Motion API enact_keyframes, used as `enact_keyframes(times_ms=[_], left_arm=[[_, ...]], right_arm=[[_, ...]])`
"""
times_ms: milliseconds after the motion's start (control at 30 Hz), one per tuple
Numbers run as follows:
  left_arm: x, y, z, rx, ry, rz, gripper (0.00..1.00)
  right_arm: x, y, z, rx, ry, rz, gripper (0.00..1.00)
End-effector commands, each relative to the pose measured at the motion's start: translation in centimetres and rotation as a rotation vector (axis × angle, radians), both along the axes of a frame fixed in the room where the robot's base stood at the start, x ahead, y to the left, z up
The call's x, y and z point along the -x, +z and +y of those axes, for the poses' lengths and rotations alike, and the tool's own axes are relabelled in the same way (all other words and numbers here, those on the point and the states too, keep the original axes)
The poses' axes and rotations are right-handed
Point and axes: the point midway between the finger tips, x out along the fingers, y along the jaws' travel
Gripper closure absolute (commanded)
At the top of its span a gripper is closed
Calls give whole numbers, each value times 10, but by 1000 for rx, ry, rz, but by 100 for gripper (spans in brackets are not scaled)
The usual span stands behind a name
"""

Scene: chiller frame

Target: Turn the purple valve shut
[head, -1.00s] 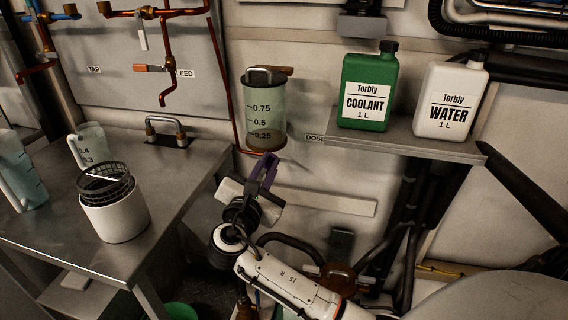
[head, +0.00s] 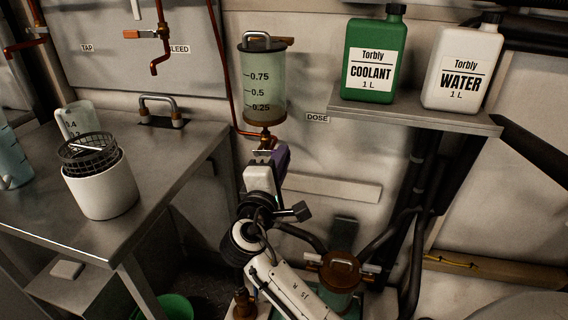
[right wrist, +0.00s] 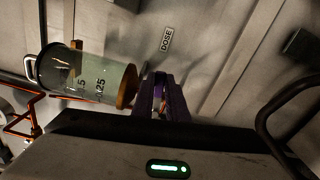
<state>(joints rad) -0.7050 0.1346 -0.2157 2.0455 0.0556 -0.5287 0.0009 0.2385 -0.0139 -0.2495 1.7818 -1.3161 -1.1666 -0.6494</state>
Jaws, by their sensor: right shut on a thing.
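A clear dosing vessel (head: 264,88) with level marks hangs on the wall, a copper valve fitting (head: 266,141) beneath it. My right gripper (head: 268,155), with purple fingers, is up against this fitting from below. In the right wrist view the fingers (right wrist: 166,98) close around a small part just under the vessel (right wrist: 95,80). A coppery bit shows between them. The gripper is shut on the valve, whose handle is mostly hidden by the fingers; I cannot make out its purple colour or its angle. My left gripper is not in view.
A shelf (head: 455,121) at the right holds a green coolant bottle (head: 371,55) and a white water bottle (head: 461,62). A steel bench (head: 165,165) at the left carries a white pot (head: 103,188) with a wire basket. A lidded copper-topped vessel (head: 340,272) stands low beside my right arm.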

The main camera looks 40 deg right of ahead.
Motion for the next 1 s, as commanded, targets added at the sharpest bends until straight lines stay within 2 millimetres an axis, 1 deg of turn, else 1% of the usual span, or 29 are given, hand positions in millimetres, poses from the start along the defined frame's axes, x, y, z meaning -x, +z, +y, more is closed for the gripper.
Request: enact_keyframes(times_ms=[33, 267, 533, 1000], left_arm=[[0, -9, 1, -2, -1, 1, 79], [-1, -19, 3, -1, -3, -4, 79], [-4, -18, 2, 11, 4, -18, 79], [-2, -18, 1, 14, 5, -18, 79]], right_arm=[[1, -8, 0, -24, -1, -24, 100], [1, -15, 0, -109, -3, -119, 100], [1, -19, 0, -159, -2, -173, 100], [1, -23, 1, -172, -2, -175, 100]])
